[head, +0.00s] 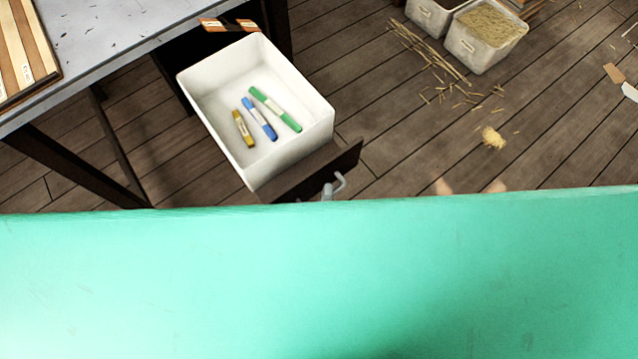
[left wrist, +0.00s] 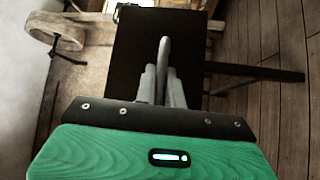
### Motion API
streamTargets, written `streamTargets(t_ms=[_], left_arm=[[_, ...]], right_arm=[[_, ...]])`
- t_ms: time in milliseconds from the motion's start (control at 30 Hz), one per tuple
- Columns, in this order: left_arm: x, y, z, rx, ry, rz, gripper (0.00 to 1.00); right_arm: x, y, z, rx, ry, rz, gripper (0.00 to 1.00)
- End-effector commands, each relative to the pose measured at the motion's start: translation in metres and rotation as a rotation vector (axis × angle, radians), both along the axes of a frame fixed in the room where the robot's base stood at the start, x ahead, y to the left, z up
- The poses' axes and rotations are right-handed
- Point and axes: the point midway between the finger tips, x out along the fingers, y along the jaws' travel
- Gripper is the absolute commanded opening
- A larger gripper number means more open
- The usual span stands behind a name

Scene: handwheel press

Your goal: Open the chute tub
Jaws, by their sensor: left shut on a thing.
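The chute tub is a white open box (head: 218,135) with a dark front panel (head: 312,172). In the head view it stands pulled out from below the grey-topped bench, with its inside well exposed. Three marker-like sticks, yellow, blue and green, lie on its floor. A pale curved handle (head: 340,183) sticks out from the front panel. In the left wrist view my left gripper (left wrist: 162,85) is shut on the upright grey handle (left wrist: 164,52) before the dark panel (left wrist: 185,40). My right gripper is not in view.
The bench (head: 110,35) stands at the upper left, with dark legs below it. Two pale bins (head: 480,50) stand on the plank floor at the upper right, with straw scattered nearby. A large green part of mine hides the lower head view.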

Motion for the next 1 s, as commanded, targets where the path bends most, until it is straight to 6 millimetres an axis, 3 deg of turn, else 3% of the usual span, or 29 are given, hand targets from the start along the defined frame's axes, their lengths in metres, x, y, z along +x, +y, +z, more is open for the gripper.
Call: streamTargets(t_ms=[400,433,533,1000], left_arm=[[-0.0023,-0.0014,-0.0006,0.000,0.001,0.000,0.00],[-0.0023,-0.0014,-0.0006,0.000,0.001,0.000,0.15],[-0.0021,-0.0013,-0.0006,0.000,0.001,0.000,0.32],[-0.0012,-0.0013,-0.0016,0.000,0.001,0.000,0.32]], right_arm=[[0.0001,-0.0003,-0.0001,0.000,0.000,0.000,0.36],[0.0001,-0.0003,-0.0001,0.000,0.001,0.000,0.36],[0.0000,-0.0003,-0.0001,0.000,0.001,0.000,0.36],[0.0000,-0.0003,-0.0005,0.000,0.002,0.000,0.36]])
